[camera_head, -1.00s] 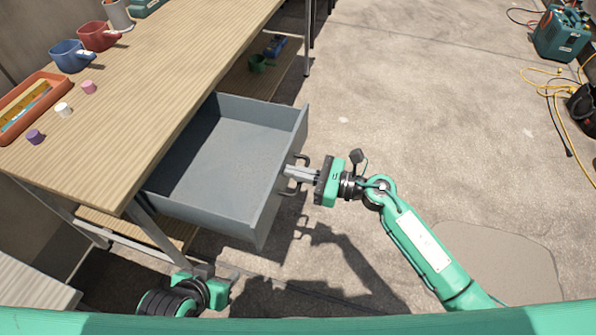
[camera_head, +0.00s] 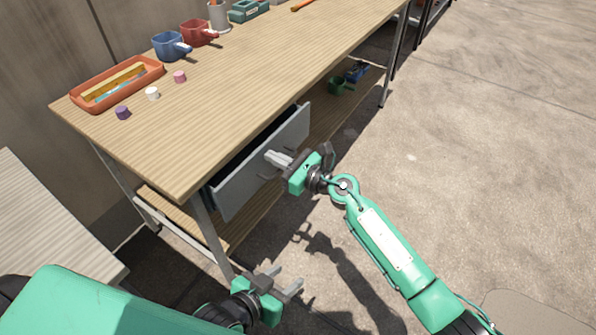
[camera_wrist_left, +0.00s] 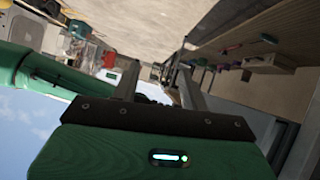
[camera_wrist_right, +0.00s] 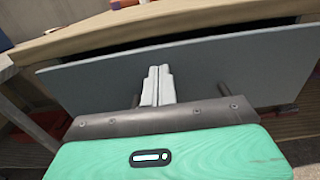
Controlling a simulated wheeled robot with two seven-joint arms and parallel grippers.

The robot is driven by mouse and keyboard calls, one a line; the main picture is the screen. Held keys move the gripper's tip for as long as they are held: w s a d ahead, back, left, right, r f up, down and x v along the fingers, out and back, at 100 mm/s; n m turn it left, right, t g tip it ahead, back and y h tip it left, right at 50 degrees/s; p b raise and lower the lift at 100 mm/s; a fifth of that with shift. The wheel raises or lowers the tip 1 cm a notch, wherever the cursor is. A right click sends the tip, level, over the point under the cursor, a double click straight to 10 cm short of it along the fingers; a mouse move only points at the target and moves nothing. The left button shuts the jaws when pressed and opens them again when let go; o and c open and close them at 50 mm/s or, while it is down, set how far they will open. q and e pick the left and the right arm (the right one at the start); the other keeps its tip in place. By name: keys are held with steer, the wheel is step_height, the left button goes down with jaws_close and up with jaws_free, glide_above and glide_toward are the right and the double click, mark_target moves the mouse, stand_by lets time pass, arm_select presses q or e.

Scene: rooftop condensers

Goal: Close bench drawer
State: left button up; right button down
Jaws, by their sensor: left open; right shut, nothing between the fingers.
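The grey bench drawer (camera_head: 262,165) sits under the wooden bench (camera_head: 215,90). It stands a little way out, with a dark gap above its front panel. In the right wrist view the drawer front (camera_wrist_right: 215,70) fills the middle, with the gap under the bench top. Whether the tips touch the panel is hard to tell. My left gripper (camera_head: 292,283) is open and empty, low in front of the bench's near leg, apart from the drawer.
An orange tray (camera_head: 118,84), a blue mug (camera_head: 171,46), a red mug (camera_head: 198,33) and small coloured pieces stand on the bench top. A green cup (camera_head: 341,86) is on the lower shelf. The concrete floor (camera_head: 480,130) to the right is clear.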

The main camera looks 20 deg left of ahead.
mark_target(262, 150)
steer(key=b+x, duration=0.1)
steer(key=x, duration=0.3)
steer(key=shift+r, duration=0.15)
arm_select(q)
steer(key=shift+d+r+t+h, duration=0.2)
steer(key=shift+d+t+h, duration=0.2)
steer(key=shift+d, duration=0.25)
steer(key=shift+d+r+t+h, duration=0.15)
steer(key=shift+d+t+h, duration=0.15)
steer(key=shift+d+t, duration=0.25)
arm_select(e)
steer(key=shift+r, duration=0.2)
